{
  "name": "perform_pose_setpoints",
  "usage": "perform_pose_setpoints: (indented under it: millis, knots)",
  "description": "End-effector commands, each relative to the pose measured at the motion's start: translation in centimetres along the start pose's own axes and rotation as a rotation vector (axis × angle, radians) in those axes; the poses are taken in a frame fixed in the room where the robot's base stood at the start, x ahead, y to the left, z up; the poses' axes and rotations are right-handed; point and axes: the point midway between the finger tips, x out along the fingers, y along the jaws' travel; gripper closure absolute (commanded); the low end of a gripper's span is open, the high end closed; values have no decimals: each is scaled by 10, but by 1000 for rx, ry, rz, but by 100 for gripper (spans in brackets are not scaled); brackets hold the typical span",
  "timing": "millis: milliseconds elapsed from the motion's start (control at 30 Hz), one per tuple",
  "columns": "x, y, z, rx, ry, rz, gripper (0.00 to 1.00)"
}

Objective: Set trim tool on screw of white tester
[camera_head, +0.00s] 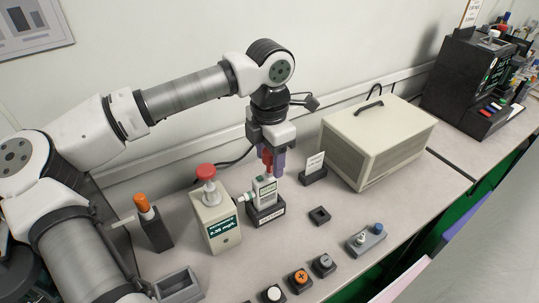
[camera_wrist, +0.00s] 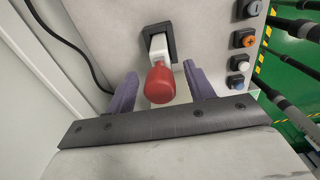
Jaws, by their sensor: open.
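The white tester (camera_head: 265,190) with a small display stands upright in a dark labelled stand (camera_head: 266,214); its white body also shows in the wrist view (camera_wrist: 158,46). A red-handled tool (camera_head: 267,157), apparently the trim tool, stands at the tester's top. Its rounded red handle faces the wrist camera (camera_wrist: 160,84). My gripper (camera_head: 271,164) is open, with its purple fingers (camera_wrist: 160,76) on either side of the red handle. Gaps show between handle and fingers in the wrist view. The screw and the tool's tip are hidden.
Left stands a beige box (camera_head: 214,225) with a red knob and display, beside a black holder (camera_head: 155,232) with an orange-topped item. A small black socket (camera_head: 319,215), button blocks (camera_head: 300,280) and a large beige case (camera_head: 378,140) lie right. A small card stands close behind.

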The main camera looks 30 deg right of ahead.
Motion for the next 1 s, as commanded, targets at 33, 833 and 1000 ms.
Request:
perform_pose_setpoints:
  millis: [33,833,1000]
  knots:
    - [0,0,0,0,0,0,47]
    - [-60,0,0,0,0,1,47]
    - [-70,0,0,0,0,1,47]
